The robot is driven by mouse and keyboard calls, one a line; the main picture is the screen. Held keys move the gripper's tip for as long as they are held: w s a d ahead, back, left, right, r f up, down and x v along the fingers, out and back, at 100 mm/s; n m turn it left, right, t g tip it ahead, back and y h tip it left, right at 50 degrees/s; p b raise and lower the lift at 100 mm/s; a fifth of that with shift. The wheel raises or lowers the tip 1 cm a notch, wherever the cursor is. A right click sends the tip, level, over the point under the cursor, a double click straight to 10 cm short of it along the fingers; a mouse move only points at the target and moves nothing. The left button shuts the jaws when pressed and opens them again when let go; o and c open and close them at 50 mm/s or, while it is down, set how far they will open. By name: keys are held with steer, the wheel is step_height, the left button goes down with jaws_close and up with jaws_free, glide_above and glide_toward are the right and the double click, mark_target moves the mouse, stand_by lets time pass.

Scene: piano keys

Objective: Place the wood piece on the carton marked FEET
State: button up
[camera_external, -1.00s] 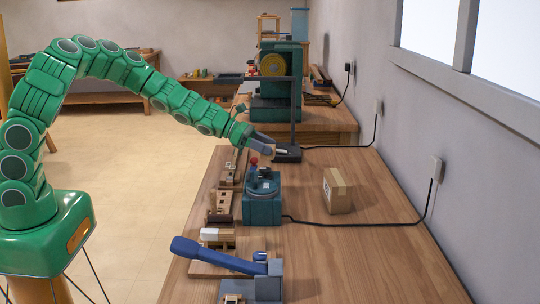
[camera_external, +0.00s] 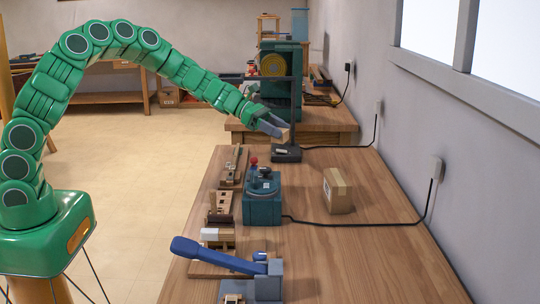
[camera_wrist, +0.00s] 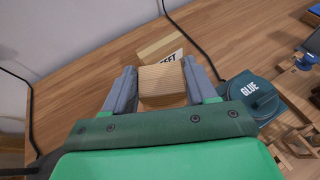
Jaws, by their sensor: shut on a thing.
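My gripper (camera_external: 274,126) is shut on a small light wood piece (camera_external: 285,135), held in the air above the workbench, behind the teal glue machine. In the wrist view the wood piece (camera_wrist: 162,84) sits between the two grey fingers. The cardboard carton (camera_external: 338,191) stands on the right part of the bench, apart from the wood piece. In the wrist view the carton (camera_wrist: 159,46) shows just beyond the wood piece, which hides part of it and of its dark lettering; "EET" is legible.
The teal glue machine (camera_external: 262,200) stands left of the carton, with a black cable running to the wall. A blue lever press (camera_external: 268,278) and wooden fixtures line the bench's left side. The bench (camera_external: 370,265) is bare around the carton.

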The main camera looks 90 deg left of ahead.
steer(key=w+d+r+m+g+h, duration=0.1)
steer(key=w+d+r+m+h, duration=0.1)
steer(key=d, duration=0.3)
steer(key=w+d+r+m+g+h, duration=0.2)
steer(key=w+d, duration=0.1)
steer(key=d, duration=0.2)
glide_above(335, 175)
steer(key=shift+s+d+f, duration=0.1)
steer(key=shift+f, duration=2.3)
steer(key=shift+d+f, duration=0.1)
steer(key=shift+f, duration=3.9)
steer(key=shift+f, duration=0.15)
steer(key=o, duration=1)
steer(key=shift+a+r, duration=0.1)
steer(key=shift+r, duration=0.15)
steer(key=v, duration=1.1)
steer(key=shift+s+a, duration=0.2)
steer(key=shift+s, duration=0.15)
